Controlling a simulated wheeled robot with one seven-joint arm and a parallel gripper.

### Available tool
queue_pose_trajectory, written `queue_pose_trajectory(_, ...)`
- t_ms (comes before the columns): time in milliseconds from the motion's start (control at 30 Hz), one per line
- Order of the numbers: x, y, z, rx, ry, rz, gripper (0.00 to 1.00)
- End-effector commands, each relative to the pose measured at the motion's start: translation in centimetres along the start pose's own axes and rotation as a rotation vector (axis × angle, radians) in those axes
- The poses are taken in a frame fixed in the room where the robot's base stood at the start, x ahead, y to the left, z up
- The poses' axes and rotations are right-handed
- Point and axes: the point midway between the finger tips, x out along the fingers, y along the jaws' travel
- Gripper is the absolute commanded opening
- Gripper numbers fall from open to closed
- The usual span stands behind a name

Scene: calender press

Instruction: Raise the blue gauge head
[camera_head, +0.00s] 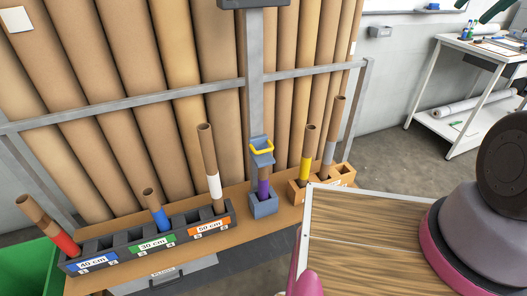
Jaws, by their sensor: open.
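The blue gauge head (262,158) is a small blue-grey block at the middle of the view, with a yellow handle (262,149) on its upper front. It sits at the lower part of a grey upright post (255,60). Right below it, a brown tube with a purple band (263,187) stands in a blue-grey socket (264,207). The head covers the tube's top; I cannot tell whether they touch.
A dark rack (150,240) labelled 40, 30 and 50 cm holds tubes with red, blue and white bands. A wooden holder (344,176) right of the socket holds yellow- and grey-banded tubes. Tall cardboard tubes stand behind a grey rail (120,100). A green bin (35,270) is at left.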

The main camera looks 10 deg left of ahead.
Motion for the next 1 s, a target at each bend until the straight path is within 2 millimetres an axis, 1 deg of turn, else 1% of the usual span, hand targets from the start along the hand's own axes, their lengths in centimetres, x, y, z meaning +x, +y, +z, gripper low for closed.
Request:
queue_pose_trajectory(133, 0.0, 0.0, 0.0, 0.0, 0.0, 0.0, 0.47)
queue_pose_trajectory(167, 0.0, 0.0, 0.0, 0.0, 0.0, 0.0, 0.36)
queue_pose_trajectory(200, 0.1, 0.0, 0.0, -0.001, -0.002, 0.0, 0.3)
queue_pose_trajectory(267, 0.3, -0.2, -0.2, -0.008, -0.012, 0.003, 0.3)
queue_pose_trajectory(367, 1.5, -0.7, -0.6, -0.036, -0.059, 0.01, 0.3)
queue_pose_trajectory(467, 3.7, -1.7, -1.3, -0.088, -0.14, 0.016, 0.3)
queue_pose_trajectory(667, 9.7, -4.0, -2.2, -0.21, -0.339, -0.011, 0.3)
queue_pose_trajectory(700, 11.0, -4.4, -2.4, -0.233, -0.377, -0.023, 0.3)
queue_pose_trajectory(833, 15.4, -5.5, -2.3, -0.297, -0.502, -0.076, 0.3)
queue_pose_trajectory(967, 19.9, -6.6, -1.7, -0.351, -0.62, -0.152, 0.3)
queue_pose_trajectory(1000, 21.4, -6.8, -1.4, -0.365, -0.654, -0.179, 0.3)
